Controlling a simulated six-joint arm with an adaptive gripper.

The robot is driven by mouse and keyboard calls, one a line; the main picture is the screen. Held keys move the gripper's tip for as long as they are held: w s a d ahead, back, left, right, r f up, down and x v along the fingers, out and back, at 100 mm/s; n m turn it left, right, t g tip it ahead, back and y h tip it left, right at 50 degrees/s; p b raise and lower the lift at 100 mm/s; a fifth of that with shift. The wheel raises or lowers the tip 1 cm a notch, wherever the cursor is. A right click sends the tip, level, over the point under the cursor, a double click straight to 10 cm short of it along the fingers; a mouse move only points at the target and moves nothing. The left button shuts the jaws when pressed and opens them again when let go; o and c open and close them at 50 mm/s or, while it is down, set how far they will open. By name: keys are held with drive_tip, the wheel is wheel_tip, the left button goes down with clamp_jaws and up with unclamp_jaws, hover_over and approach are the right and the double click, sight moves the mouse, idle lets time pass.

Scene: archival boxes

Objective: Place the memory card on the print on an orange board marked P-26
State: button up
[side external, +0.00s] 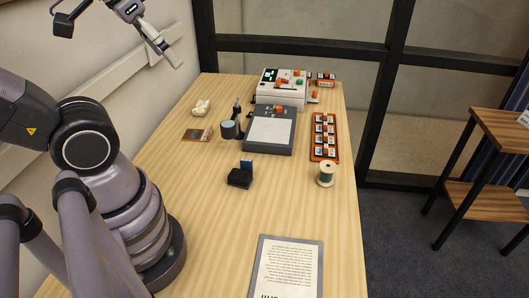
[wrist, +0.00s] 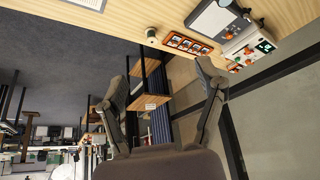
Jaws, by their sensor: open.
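A small blue card (side external: 247,163), which looks like the memory card, stands upright in a black holder (side external: 239,178) near the middle of the table. An orange board (side external: 324,155) with several small prints in a row lies at the right; it also shows in the wrist view (wrist: 188,44). A flat print with an orange-brown part (side external: 197,134) lies at the left. No P-26 marking is readable on either. My gripper (side external: 166,54) is open and empty, high above the table's far left side; its spread fingers show in the wrist view (wrist: 164,76).
A grey device with a pale top (side external: 270,131) and a white box with coloured parts (side external: 282,88) stand behind the holder. A thread spool (side external: 326,174), a white lump (side external: 201,107) and a framed text sheet (side external: 287,268) are also on the table.

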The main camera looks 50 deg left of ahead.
drive_tip(key=w+a+f+n+g, duration=0.2)
drive_tip(key=w+f+n, duration=0.15)
drive_tip(key=w, duration=0.55)
drive_tip(key=n+g, duration=0.3)
drive_tip(key=n, duration=0.2)
hover_over(246, 160)
wheel_tip(246, 160, down, 21)
drive_tip(key=shift+n+g, duration=0.25)
drive_tip(key=shift+g, duration=0.05)
drive_tip(key=f, duration=0.9)
drive_tip(key=shift+d+f, duration=0.25)
drive_tip(key=shift+f, duration=0.1)
drive_tip(key=shift+w+a+f, duration=0.1)
drive_tip(key=shift+a+f, duration=0.05)
drive_tip(key=shift+f, duration=1.35)
drive_tip(key=shift+a+f, duration=0.15)
drive_tip(key=shift+f, duration=1.3)
drive_tip(key=c, duration=1.2)
drive_tip(key=shift+o, duration=0.2)
drive_tip(key=shift+r, duration=0.1)
